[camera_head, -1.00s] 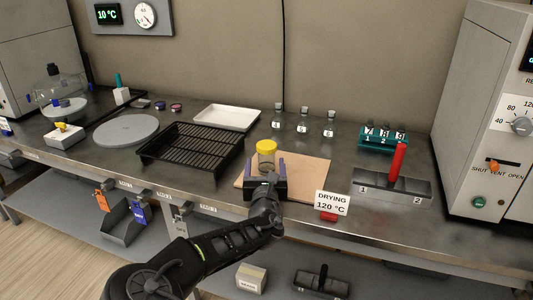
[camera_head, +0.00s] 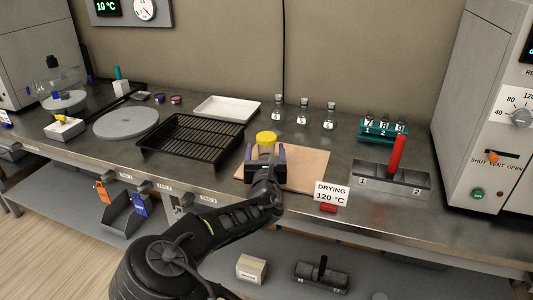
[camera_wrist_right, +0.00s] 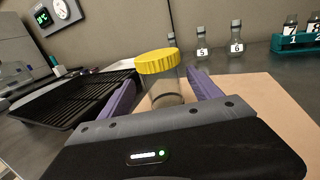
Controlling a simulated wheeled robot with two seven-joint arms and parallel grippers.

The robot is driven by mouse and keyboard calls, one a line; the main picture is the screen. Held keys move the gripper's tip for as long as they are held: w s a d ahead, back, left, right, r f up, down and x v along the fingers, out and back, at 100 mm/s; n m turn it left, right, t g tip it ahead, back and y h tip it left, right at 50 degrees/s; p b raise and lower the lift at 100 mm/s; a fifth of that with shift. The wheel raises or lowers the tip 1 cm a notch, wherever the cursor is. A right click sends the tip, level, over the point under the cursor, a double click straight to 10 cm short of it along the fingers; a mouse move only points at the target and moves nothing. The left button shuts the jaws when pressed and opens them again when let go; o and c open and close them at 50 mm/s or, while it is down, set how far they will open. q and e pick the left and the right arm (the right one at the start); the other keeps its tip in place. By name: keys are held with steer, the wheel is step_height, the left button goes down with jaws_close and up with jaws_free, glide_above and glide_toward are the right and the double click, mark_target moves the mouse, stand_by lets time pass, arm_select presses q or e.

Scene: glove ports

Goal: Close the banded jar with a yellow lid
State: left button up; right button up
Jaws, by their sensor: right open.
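A clear jar (camera_head: 266,151) with a dark band near its bottom stands upright on the tan board (camera_head: 308,166). A yellow lid (camera_head: 266,137) sits on its mouth; whether it is screwed tight I cannot tell. In the right wrist view the jar (camera_wrist_right: 166,94) and the lid (camera_wrist_right: 157,61) show between the fingers. My right gripper (camera_head: 266,154) is open, its purple fingers on either side of the jar with gaps beside the glass. The gripper body hides part of the board. My left gripper is not in view.
A black rack (camera_head: 190,139) stands left of the board, with a white tray (camera_head: 228,107) behind it. Several numbered bottles (camera_head: 304,115) stand behind the board. A "DRYING 120 °C" sign (camera_head: 331,192) and a grey block with a red handle (camera_head: 392,180) are to the right.

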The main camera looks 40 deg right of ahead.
steer(key=x, duration=0.4)
steer(key=shift+w+d, duration=0.15)
steer(key=shift+d, duration=0.15)
steer(key=shift+c, duration=0.2)
steer(key=c, duration=1.5)
step_height(320, 180, up, 10)
steer(key=shift+a+r+p, duration=0.1)
steer(key=shift+p, duration=0.65)
